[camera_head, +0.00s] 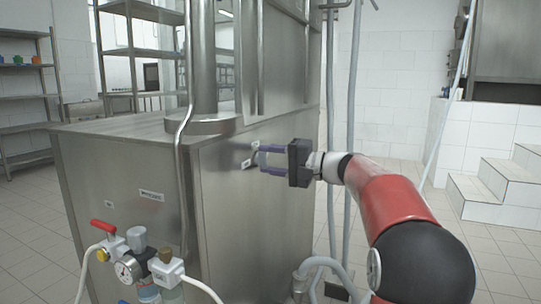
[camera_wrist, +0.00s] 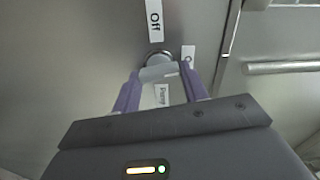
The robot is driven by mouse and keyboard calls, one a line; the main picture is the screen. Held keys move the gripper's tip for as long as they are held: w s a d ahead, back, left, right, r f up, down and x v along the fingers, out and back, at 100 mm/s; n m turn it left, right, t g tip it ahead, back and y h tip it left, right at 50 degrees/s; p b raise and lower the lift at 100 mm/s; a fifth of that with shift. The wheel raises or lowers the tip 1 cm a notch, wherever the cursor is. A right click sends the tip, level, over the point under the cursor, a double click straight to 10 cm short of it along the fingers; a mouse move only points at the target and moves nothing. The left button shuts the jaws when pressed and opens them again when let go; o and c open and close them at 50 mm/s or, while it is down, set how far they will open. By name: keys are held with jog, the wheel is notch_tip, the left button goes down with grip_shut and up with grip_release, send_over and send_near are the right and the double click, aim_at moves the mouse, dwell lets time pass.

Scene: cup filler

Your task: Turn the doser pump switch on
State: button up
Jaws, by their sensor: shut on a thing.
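The doser pump switch (camera_wrist: 158,68) is a round metal knob with a flat grip, mounted on the steel cabinet wall. An "Off" label (camera_wrist: 154,20) sits beyond it, a partly covered label (camera_wrist: 188,54) to its right, and a "Pump" label (camera_wrist: 161,95) shows between the fingers. My gripper (camera_wrist: 160,76) has its purple fingers on both sides of the knob's grip and is shut on it. In the head view my gripper (camera_head: 257,158) reaches the cabinet's right face from the right. The knob is hard to make out there.
The steel cabinet (camera_head: 115,165) fills the middle. A red-handled valve, pressure gauge (camera_head: 127,268) and hoses are on its front-left face. Grey vertical pipes (camera_head: 353,80) stand behind my gripper. White tiled steps (camera_head: 490,185) are at right. Tiled floor lies open between.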

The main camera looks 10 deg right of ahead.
jog(key=shift+m+p, duration=0.35)
jog(key=shift+m, duration=0.45)
jog(key=o, duration=1)
jog(key=shift+f, duration=0.1)
jog(key=v, duration=0.7)
jog(key=shift+s+d, duration=0.25)
jog(key=shift+d, duration=0.05)
